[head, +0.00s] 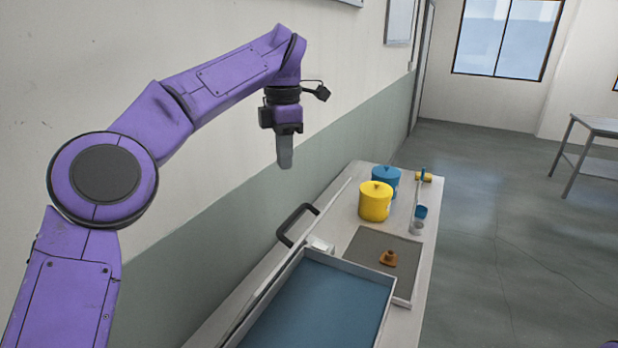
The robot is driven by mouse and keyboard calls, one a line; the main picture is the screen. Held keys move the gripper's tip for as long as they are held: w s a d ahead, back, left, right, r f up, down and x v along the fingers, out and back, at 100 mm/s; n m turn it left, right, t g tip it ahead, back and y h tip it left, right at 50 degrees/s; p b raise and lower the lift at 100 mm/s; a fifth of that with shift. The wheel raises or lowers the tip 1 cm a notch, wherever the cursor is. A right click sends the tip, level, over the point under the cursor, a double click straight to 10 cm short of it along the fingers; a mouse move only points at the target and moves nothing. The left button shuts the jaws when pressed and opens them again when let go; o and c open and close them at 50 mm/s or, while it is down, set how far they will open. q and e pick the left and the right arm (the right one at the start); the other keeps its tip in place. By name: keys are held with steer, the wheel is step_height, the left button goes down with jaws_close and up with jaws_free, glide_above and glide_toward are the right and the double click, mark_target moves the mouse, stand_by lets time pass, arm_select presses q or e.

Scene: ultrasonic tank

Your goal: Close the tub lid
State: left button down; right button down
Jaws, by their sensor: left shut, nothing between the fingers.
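The tub (385,308) is at the bottom middle, a shallow pale-walled basin with a blue inside, and its top is uncovered. A thin pale strip with a black handle (297,224) runs along its left side; it looks like the lid seen nearly edge-on, standing open, but its exact tilt is hard to tell. My left gripper (285,160) points down with its fingers together and empty. It hangs in the air above and beyond the handle in the picture, apart from it. My right gripper is not in view.
A grey tray (361,250) behind the tub holds a small brown part (388,259). A yellow pot (375,202), a blue pot (386,179) and small blue and grey cups stand farther back on the bench. The wall runs close along the left; open floor lies right.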

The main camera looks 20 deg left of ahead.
arm_select(q)
steer(key=f+m+b, duration=0.2)
steer(key=m, duration=0.1)
steer(key=d+f+m+h+b, duration=0.1)
steer(key=f+m+b, duration=0.1)
steer(key=m, duration=0.1)
steer(key=d+f+m+h+b, duration=0.1)
steer(key=f+m+b, duration=0.1)
steer(key=m, duration=0.1)
steer(key=shift+s+d+f, duration=0.15)
steer(key=shift+s+f, duration=0.05)
steer(key=shift+s, duration=0.15)
steer(key=d+f, duration=0.2)
steer(key=d, duration=0.1)
steer(key=shift+s+d+f+b, duration=0.15)
steer(key=shift+d+b, duration=0.05)
steer(key=shift+b, duration=0.2)
steer(key=shift+d, duration=0.25)
steer(key=shift+a+f, duration=0.1)
steer(key=shift+a, duration=0.05)
